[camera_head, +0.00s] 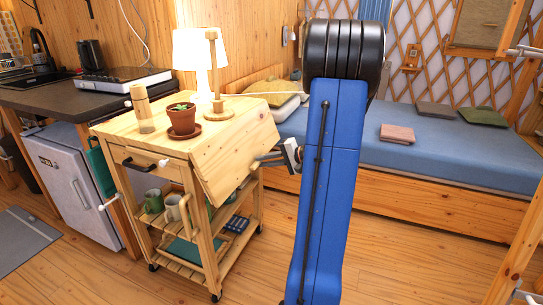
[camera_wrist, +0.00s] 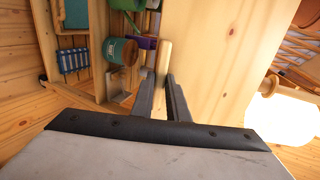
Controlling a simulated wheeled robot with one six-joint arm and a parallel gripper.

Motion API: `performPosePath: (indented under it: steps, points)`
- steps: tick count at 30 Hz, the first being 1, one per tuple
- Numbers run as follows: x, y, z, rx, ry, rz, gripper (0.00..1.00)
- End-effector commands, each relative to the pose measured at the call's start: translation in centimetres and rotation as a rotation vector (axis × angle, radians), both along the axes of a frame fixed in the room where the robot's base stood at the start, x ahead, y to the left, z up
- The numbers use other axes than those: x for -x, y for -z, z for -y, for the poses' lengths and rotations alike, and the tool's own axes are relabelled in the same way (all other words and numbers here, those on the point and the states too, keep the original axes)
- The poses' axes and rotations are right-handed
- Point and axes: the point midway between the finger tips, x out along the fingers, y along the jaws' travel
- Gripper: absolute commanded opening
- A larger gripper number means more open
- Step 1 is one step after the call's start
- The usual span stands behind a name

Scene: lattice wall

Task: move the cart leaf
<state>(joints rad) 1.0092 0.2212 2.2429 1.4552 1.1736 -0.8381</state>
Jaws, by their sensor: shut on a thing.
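The wooden cart (camera_head: 110,132) stands left of centre in the head view. Its leaf (camera_head: 238,158) slopes down from the right side of the cart top, neither level nor hanging straight. My gripper (camera_head: 268,158) is at the leaf's outer edge, partly hidden behind my blue arm. In the wrist view the leaf (camera_wrist: 212,60) is a broad pale panel. My gripper's fingers (camera_wrist: 162,88) are shut on a small pale wooden piece (camera_wrist: 163,60) at the leaf's edge. The exact grip is small and partly hidden.
Mugs (camera_head: 153,201) sit on the shelf below. A blue bed (camera_head: 440,145) is behind. Floor is clear right of the cart.

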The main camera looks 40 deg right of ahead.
Motion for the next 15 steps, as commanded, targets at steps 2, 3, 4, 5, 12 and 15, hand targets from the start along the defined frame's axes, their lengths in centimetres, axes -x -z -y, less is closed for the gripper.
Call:
performPosePath:
  steps: [2,3,4,5,12,15]
  points:
    - [-0.8,1.2,-0.5,-0.031,-0.001,0.05,0.0]
    - [-1.2,1.5,-0.7,-0.042,-0.002,0.077,0.0]
    - [-1.5,1.7,-0.8,-0.05,-0.002,0.098,0.0]
    - [-1.8,1.9,-0.9,-0.059,-0.001,0.116,0.0]
    - [-3.9,2.9,-1.8,-0.106,-0.003,0.242,0.0]
    - [-4.5,3.2,-2.1,-0.103,-0.005,0.238,0.0]
